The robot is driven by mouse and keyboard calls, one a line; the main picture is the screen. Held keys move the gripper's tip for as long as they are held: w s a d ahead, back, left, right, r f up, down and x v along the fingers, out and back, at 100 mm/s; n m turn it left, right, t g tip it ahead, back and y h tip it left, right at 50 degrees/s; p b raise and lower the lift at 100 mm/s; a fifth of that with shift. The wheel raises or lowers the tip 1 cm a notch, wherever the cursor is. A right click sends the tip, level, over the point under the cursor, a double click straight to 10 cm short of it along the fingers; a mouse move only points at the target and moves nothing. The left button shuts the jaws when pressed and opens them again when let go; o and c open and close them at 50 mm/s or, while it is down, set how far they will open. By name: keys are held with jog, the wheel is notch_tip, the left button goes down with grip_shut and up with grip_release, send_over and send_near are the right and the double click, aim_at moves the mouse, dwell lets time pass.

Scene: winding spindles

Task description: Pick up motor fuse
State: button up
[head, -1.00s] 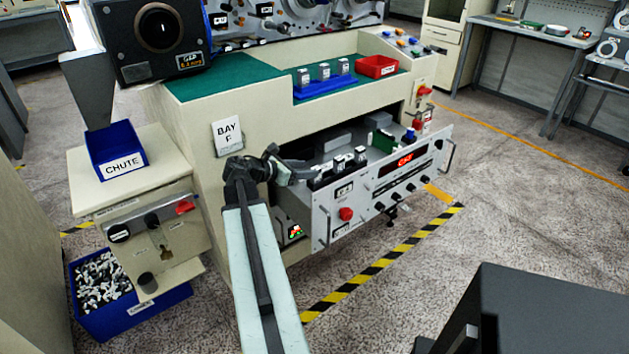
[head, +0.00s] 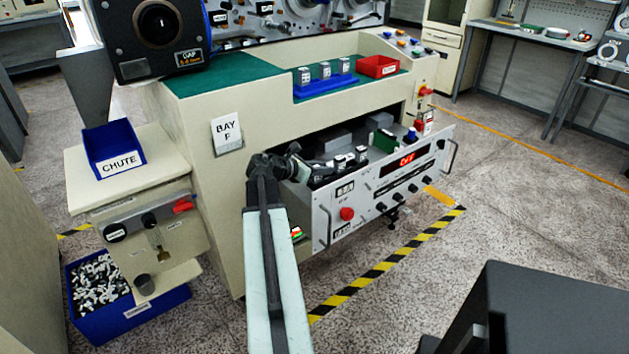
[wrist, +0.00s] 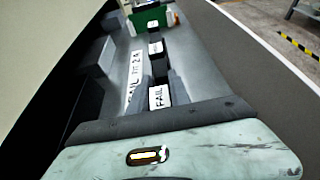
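Several small fuse-like blocks with white faces stand in a row in the pulled-out grey drawer (head: 395,185). I cannot read which one is the motor fuse. My gripper (head: 325,170) is over the drawer's left part. In the wrist view its dark fingers (wrist: 157,88) seem apart, one on each side of the nearest block. Contact with it cannot be made out.
Three similar blocks stand in a blue rack (head: 326,89) on the green top, beside a red tray (head: 377,67). A blue chute bin (head: 114,148) stands at left, above a blue crate (head: 155,307) of scrap. The drawer display reads off. A dark box fills the lower right.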

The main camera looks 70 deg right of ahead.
grip_shut()
notch_tip(320, 180, up, 10)
jog(key=p, duration=1)
jog(key=shift+r, duration=0.2)
